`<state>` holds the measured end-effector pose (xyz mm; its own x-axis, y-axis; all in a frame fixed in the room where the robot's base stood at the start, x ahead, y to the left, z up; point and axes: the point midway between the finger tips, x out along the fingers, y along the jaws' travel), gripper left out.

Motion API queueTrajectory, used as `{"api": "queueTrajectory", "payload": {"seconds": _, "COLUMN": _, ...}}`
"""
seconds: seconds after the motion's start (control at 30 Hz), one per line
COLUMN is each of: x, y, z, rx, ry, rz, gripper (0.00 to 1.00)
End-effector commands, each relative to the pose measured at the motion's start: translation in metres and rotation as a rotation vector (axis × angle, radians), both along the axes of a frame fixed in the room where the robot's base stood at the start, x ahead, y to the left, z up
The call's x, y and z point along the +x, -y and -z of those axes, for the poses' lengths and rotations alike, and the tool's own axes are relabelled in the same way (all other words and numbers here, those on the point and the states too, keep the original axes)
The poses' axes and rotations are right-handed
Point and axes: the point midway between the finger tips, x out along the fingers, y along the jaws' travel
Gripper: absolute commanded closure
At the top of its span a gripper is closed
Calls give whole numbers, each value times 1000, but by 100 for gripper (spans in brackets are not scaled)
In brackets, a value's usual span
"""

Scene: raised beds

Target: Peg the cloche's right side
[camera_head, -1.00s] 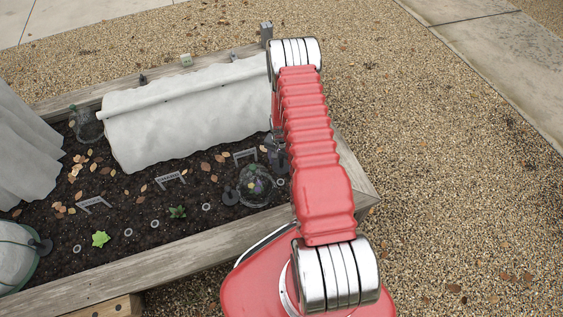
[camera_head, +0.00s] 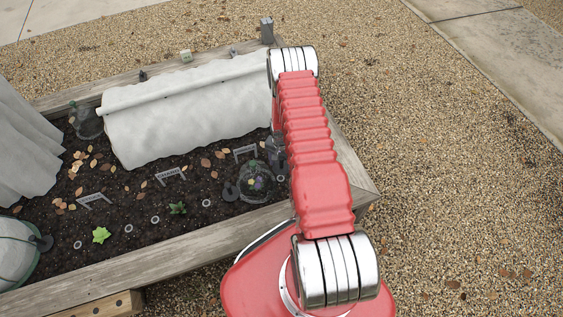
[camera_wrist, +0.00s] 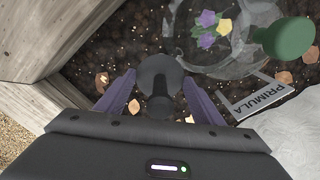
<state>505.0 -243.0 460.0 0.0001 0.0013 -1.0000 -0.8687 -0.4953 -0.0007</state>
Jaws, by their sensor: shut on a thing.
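A clear bell cloche (camera_head: 256,182) stands on the dark soil near the bed's front edge, over yellow and purple flowers. In the wrist view the cloche (camera_wrist: 213,62) fills the top right, with a green knob (camera_wrist: 285,38). My gripper (camera_wrist: 160,104) is shut on a dark peg (camera_wrist: 159,72) with a broad round head, between its purple fingers. The peg is just beside the cloche; whether it touches the rim or soil cannot be told. A dark disc (camera_head: 231,191) lies at the cloche's left side in the head view. My gripper is largely hidden behind my red arm there.
A PRIMULA label (camera_wrist: 258,97) stands close to the cloche. White fleece (camera_head: 190,112) covers a tunnel behind. The bed's wooden wall (camera_wrist: 62,38) rises at the wrist view's left. Several labels, leaves and small plants dot the soil. Gravel (camera_head: 460,190) lies clear on the right.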

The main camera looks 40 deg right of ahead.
Motion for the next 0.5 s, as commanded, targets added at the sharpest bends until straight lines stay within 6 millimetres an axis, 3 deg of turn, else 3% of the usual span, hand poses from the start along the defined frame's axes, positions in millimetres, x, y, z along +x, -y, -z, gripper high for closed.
{"api": "queueTrajectory", "payload": {"seconds": 0.5, "x": -1, "y": 0, "z": 26, "rx": 0, "ry": -1, "rz": 1, "gripper": 60}}
